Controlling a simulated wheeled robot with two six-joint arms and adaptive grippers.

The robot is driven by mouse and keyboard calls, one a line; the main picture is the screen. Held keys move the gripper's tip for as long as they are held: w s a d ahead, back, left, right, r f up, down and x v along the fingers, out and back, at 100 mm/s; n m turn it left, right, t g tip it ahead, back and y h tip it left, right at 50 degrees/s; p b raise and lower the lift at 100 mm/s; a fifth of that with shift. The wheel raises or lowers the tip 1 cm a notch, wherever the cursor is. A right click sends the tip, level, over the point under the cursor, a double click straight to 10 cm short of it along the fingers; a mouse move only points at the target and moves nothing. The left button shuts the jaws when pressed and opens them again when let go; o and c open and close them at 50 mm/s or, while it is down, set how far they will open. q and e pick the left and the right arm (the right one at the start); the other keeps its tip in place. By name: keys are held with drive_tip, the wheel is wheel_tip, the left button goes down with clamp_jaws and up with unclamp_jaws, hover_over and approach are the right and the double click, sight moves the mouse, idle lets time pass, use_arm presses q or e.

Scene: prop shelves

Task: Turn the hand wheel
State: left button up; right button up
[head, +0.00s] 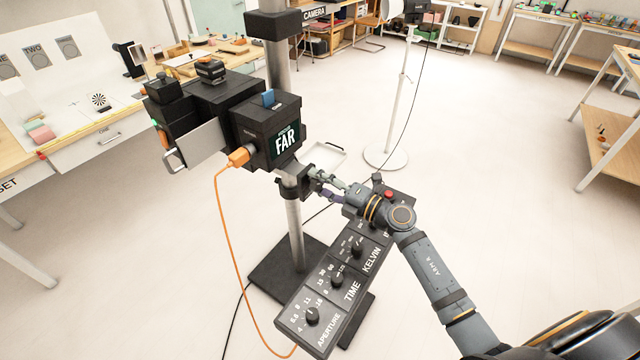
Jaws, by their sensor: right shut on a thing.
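A dark collar (290,187) sits around the post below the box. The hand wheel (312,174) appears as a small dark part on the right side of this collar, mostly hidden by the fingers. My right gripper (320,184) reaches it from the right, its fingers shut on it. Whether the wheel is turned cannot be told. My left gripper is not in view.
A tilted panel (316,317) with several knobs, labelled APERTURE, TIME and KELVIN, stands below my right arm. An orange cable (231,259) hangs from the box. A white floor stand (386,156) is behind. Benches line the sides. The floor at right is clear.

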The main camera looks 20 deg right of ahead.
idle(0.3)
drive_tip(key=o, duration=1.2)
drive_tip(key=shift+c, duration=0.2)
drive_tip(key=shift+s+d, duration=0.1)
drive_tip(key=shift+s+d+f, duration=0.1)
drive_tip(key=shift+s+d, duration=0.15)
drive_tip(key=v, duration=0.6)
drive_tip(key=shift+s, duration=0.3)
drive_tip(key=shift+d, duration=0.15)
